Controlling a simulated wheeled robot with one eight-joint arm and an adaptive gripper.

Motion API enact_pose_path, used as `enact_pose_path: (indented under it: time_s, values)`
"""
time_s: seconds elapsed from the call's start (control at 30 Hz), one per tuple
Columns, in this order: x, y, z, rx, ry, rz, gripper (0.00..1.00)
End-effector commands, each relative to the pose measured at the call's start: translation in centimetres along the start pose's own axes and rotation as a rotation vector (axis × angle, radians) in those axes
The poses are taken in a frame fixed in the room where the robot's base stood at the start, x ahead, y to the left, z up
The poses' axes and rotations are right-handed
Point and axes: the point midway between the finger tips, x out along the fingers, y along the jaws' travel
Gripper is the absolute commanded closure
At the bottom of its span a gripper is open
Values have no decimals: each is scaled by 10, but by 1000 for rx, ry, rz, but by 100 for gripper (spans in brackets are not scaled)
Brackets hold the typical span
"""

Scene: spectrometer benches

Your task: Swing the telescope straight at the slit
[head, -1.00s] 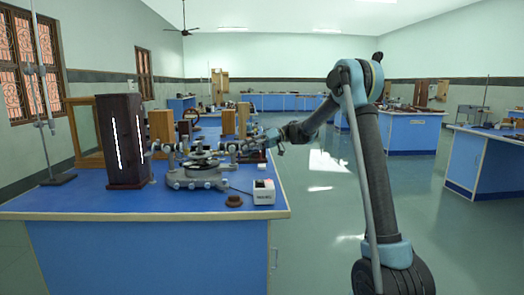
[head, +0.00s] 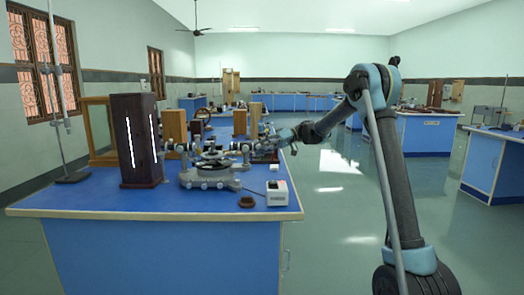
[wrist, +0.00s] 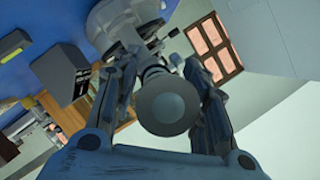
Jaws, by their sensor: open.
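The spectrometer (head: 210,172) stands on the blue bench top, with a grey round base and a raised central table. The dark lamp housing (head: 134,140) with bright vertical slits stands to its left, by the collimator end. The telescope points right, toward my gripper (head: 280,140). In the wrist view, the telescope's round dark eyepiece end (wrist: 168,106) faces the camera. My gripper (wrist: 172,95) is open, with one finger on each side of the telescope tube. Whether the fingers touch the tube cannot be told.
A small white box with a display (head: 278,193) and a brown round piece (head: 247,202) lie near the bench's front right. Wooden blocks (head: 174,125) stand behind the spectrometer. A metal stand (head: 72,177) is at the far left.

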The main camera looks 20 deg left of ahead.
Motion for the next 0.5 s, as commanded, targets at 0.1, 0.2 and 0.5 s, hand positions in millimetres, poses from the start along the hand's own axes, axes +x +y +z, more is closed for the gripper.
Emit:
enact_pose_path:
  time_s: [0.1, 0.2, 0.5]
  values:
    - [-6, 0, 0, 0, 1, 1, 59]
    - [-19, 1, 0, 1, 2, 2, 59]
    - [-76, 2, 0, 1, 2, 1, 59]
